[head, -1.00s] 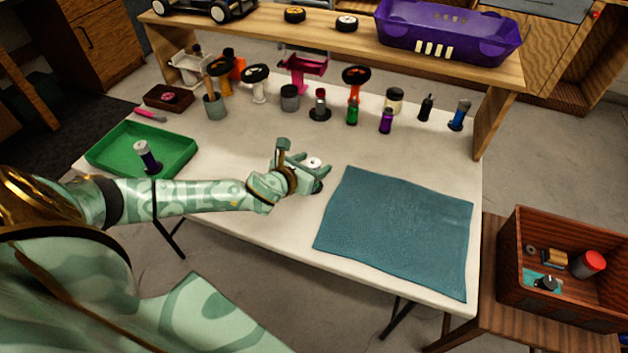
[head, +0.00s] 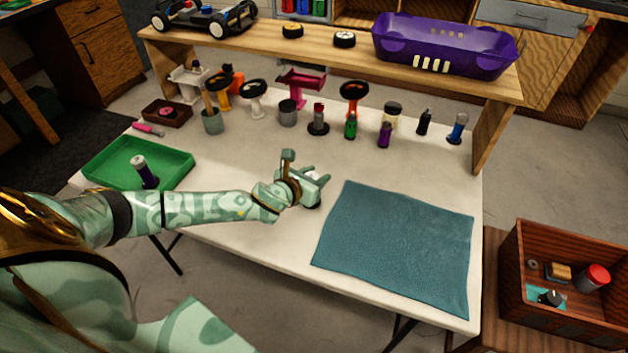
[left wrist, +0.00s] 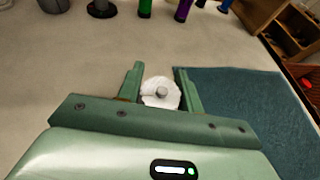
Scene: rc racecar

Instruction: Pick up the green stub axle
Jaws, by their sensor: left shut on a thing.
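My left gripper (head: 314,183) is over the table, just left of the blue mat's far corner. In the left wrist view its green fingers (left wrist: 160,88) are shut on a white round piece (left wrist: 160,93) with a grey pin at its centre. The fingers mostly hide this piece in the head view. I cannot tell whether it touches the table. I see no green on the held piece. A small green piece with a dark top (head: 351,127) stands upright farther back, apart from the gripper. I cannot tell whether it is a stub axle. My right gripper is out of view.
A blue mat (head: 395,245) covers the table's right front. A green tray (head: 175,166) holding a dark upright piece is at left. A wooden shelf (head: 250,47) bridges the back, with several small parts below. A wooden box (head: 535,245) stands beyond the right edge.

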